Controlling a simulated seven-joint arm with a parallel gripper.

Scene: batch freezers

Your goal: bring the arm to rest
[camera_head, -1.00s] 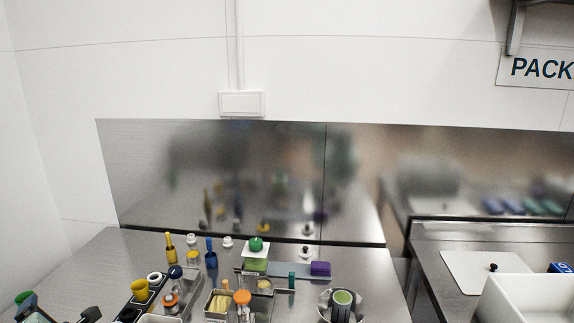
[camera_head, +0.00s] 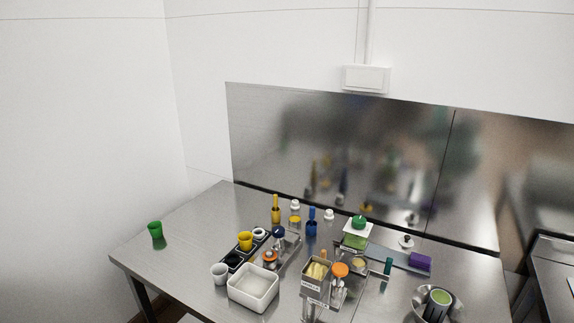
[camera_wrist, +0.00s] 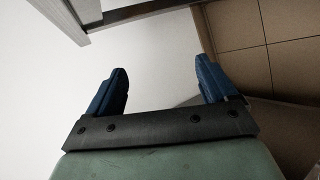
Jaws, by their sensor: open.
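My gripper (camera_wrist: 161,82) shows in the wrist view, with two blue fingers spread wide apart and nothing between them. Behind the fingers are a pale wall, a grey metal bar or frame (camera_wrist: 140,14) at the top, and a brown tiled surface (camera_wrist: 268,45) at the right. My gripper does not show in the head view now. The steel table (camera_head: 195,245) stands in the head view, and my gripper touches nothing that I can see.
A green cup (camera_head: 155,229) stands alone at the table's left. A white bin (camera_head: 253,290), a white cup (camera_head: 219,273), a yellow cup (camera_head: 245,240), a purple block (camera_head: 420,261) and a steel bowl (camera_head: 436,304) crowd the middle and right. The table's left part is mostly clear.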

